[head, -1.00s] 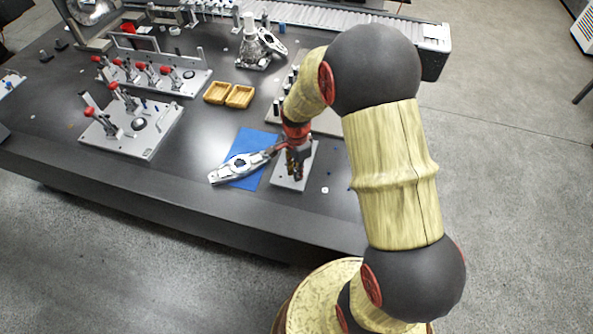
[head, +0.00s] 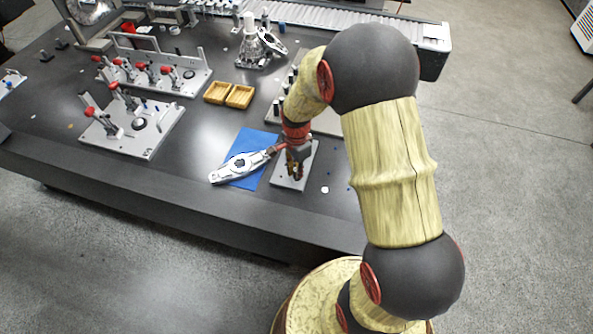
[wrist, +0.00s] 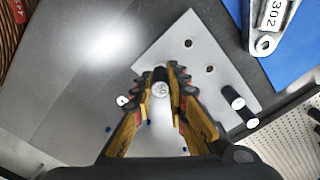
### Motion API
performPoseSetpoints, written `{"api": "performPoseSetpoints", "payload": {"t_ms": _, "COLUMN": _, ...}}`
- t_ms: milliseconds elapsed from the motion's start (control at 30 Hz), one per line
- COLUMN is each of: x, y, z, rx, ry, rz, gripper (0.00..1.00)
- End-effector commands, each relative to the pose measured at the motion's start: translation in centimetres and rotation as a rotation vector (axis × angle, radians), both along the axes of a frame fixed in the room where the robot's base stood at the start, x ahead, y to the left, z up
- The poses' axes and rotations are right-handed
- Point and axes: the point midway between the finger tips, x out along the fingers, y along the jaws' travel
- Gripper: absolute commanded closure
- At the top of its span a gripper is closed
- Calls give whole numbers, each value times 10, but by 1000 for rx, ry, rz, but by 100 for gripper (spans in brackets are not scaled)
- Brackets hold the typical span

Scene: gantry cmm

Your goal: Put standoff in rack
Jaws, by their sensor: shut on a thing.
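My gripper (wrist: 160,88) is shut on a standoff, a short cylinder with a pale marked end (wrist: 161,88) and a dark body. In the head view my gripper (head: 294,172) points down over a light grey plate (head: 283,182), which looks like the rack. In the wrist view this plate (wrist: 200,30) has dark round holes beside the fingers. The standoff's far end is hidden, so I cannot tell whether it is in a hole. Another black standoff with a white end (wrist: 235,97) shows near the plate's right edge.
A blue mat (head: 245,143) with a silver metal part (head: 228,172) on it lies left of the plate. Wooden trays (head: 239,97) and clamp fixtures (head: 150,138) stand farther left. Several dark pins stand behind my gripper. The table front (head: 215,205) is mostly clear.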

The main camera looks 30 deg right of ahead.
Motion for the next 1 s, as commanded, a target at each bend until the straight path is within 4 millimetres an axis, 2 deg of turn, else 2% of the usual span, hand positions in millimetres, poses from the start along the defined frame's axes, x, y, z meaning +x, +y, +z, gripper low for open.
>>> {"api": "performPoseSetpoints", "payload": {"t_ms": 567, "x": 0, "y": 0, "z": 0, "rx": 0, "ry": 0, "rz": 0, "gripper": 100}}
{"api": "performPoseSetpoints", "payload": {"t_ms": 1000, "x": 0, "y": 0, "z": -8, "rx": 0, "ry": 0, "rz": 0, "gripper": 100}}
